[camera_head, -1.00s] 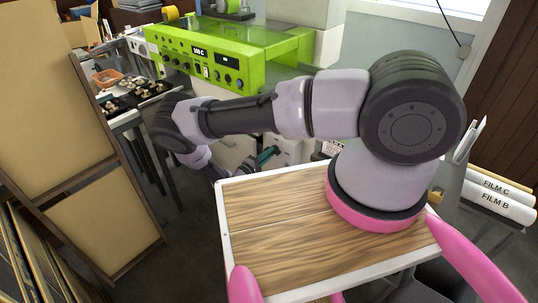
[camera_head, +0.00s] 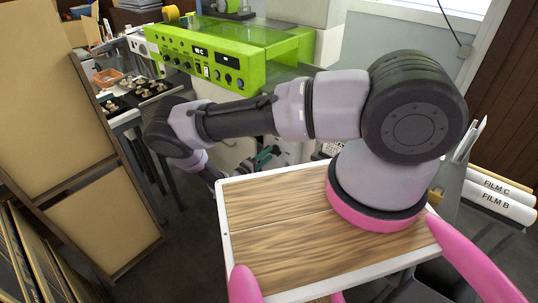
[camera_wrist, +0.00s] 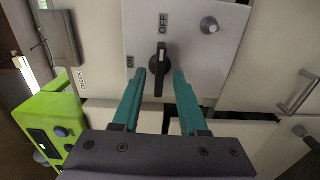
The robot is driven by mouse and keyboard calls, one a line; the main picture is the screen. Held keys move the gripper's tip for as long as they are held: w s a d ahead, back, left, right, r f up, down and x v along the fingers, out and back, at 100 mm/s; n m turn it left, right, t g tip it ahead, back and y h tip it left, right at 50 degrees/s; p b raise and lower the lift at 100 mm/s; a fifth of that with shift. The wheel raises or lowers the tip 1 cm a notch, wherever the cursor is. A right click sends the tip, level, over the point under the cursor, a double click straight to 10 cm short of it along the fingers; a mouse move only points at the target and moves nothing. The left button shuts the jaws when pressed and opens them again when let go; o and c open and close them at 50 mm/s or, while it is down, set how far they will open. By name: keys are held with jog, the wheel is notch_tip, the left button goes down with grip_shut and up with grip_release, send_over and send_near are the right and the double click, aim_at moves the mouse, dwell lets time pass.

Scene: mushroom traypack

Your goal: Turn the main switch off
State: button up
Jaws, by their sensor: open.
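The main switch (camera_wrist: 159,72) is a black rotary handle on a pale panel (camera_wrist: 205,65) in the wrist view. Its handle stands upright in the picture, with a small white mark near its upper end. The OFF label (camera_wrist: 163,23) is above it and the ON label (camera_wrist: 131,62) is to its left. My gripper (camera_wrist: 160,82) is open, with one teal fingertip on each side of the handle. Contact with the handle cannot be told. In the head view my gripper (camera_head: 266,157) shows small beyond the wooden top; the switch is not discernible there.
A green machine (camera_head: 215,50) stands behind my arm; its green side (camera_wrist: 50,120) shows in the wrist view. A metal handle (camera_wrist: 297,92) and grey box (camera_wrist: 58,38) flank the panel. A brown board rack (camera_head: 75,140) is at the left, film rolls (camera_head: 495,200) at the right.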

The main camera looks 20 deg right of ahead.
jog(key=v, duration=0.5)
jog(key=shift+s+a, duration=0.15)
jog(key=shift+a, duration=0.05)
jog(key=shift+r, duration=0.1)
jog(key=d+r+m+g+y, duration=0.1)
jog(key=r+m+g+y, duration=0.25)
jog(key=r, duration=0.95)
jog(key=s+d+r+m+g+y, duration=0.1)
jog(key=d+r+m+g+y, duration=0.2)
jog(key=r, duration=1)
jog(key=r+m+g+y, duration=0.3)
jog(key=r+g, duration=0.2)
jog(key=r, duration=0.9)
jog(key=s+d+r+m+t+y, duration=0.1)
jog(key=s+d+r+t+y, duration=0.1)
jog(key=s+r, duration=0.7)
jog(key=s+d+r+t+y, duration=0.3)
jog(key=s+r+t+y, duration=0.2)
jog(key=s+r, duration=0.5)
notch_tip(320, 180, up, 4)
jog(key=shift+f+m+t, duration=0.25)
jog(key=shift+m+t, duration=0.1)
jog(key=shift+t, duration=0.2)
